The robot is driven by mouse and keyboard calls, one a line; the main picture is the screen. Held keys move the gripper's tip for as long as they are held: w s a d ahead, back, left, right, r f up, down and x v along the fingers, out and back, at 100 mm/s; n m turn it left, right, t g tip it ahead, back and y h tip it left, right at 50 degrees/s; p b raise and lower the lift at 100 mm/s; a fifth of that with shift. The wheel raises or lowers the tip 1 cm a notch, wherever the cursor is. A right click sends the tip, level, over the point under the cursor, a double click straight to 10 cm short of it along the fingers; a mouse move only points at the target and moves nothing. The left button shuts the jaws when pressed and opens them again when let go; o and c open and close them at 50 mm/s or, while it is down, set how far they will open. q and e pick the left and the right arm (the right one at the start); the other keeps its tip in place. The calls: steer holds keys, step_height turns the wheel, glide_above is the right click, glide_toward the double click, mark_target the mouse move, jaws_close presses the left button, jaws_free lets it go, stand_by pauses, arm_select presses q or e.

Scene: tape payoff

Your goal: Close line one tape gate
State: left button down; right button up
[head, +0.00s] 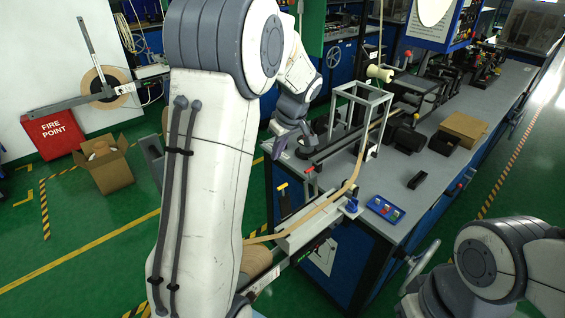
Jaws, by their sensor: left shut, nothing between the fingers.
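A tan tape (325,203) runs from a reel (256,260), partly hidden behind my left arm, along a pale guide plate and up towards a grey open frame (361,98) on the bench. Small fittings sit along this path: a yellow handle (283,187), a red-tipped part (309,168) and a blue block (351,205). I cannot tell which of these is the gate, or whether it is open. My left gripper (281,146) is shut and empty, pointing down near the bench's left edge, behind the red-tipped part. My right gripper is out of view.
The grey bench (402,178) carries a blue tray (385,208) of coloured buttons, black boxes (408,138) and a cardboard block (462,129). A carton (106,168) and red fire box (54,133) stand left.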

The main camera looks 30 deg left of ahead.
mark_target(284, 201)
arm_select(q)
step_height(284, 201, down, 9)
steer(key=p, duration=0.3)
steer(key=shift+s+d+p, duration=0.25)
steer(key=shift+d+p, duration=0.1)
steer(key=shift+d, duration=0.05)
